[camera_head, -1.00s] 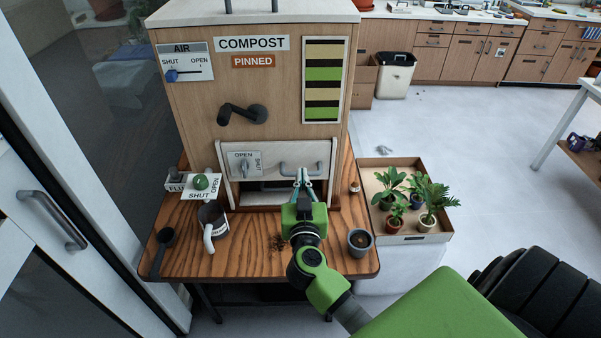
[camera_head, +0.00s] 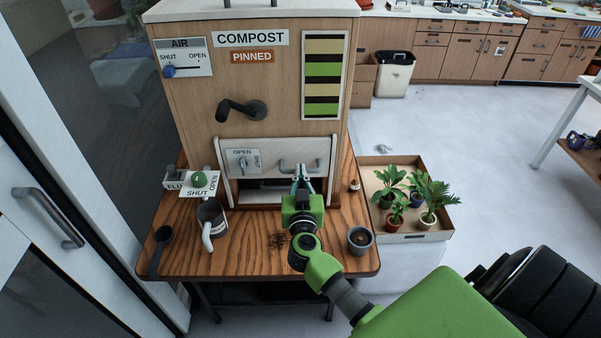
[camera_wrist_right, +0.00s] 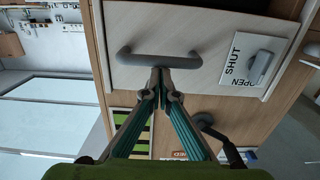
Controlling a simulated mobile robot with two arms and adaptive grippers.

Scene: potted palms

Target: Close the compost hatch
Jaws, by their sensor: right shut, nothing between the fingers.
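The compost hatch (camera_head: 270,155) is a pale panel low on the front of the wooden compost box (camera_head: 195,100). A dark gap shows below it, so it stands partly open. It carries a grey bar handle (camera_head: 284,165) and a grey latch knob (camera_head: 243,163) with OPEN and SHUT marks; the knob stands roughly upright, below OPEN. My right gripper (camera_head: 301,168) is shut and empty, its tips at the handle. In the right wrist view the closed tips (camera_wrist_right: 160,72) meet the edge of the handle bar (camera_wrist_right: 140,60); I cannot tell whether they touch. My left gripper is not in view.
On the wooden table (camera_head: 245,260) stand a grey mug-like can (camera_head: 211,218), a dark scoop (camera_head: 161,250) and a small pot (camera_head: 360,240). Loose soil lies near the middle. A crank (camera_head: 242,110) juts out above the hatch. A tray of potted plants (camera_head: 400,238) is at right.

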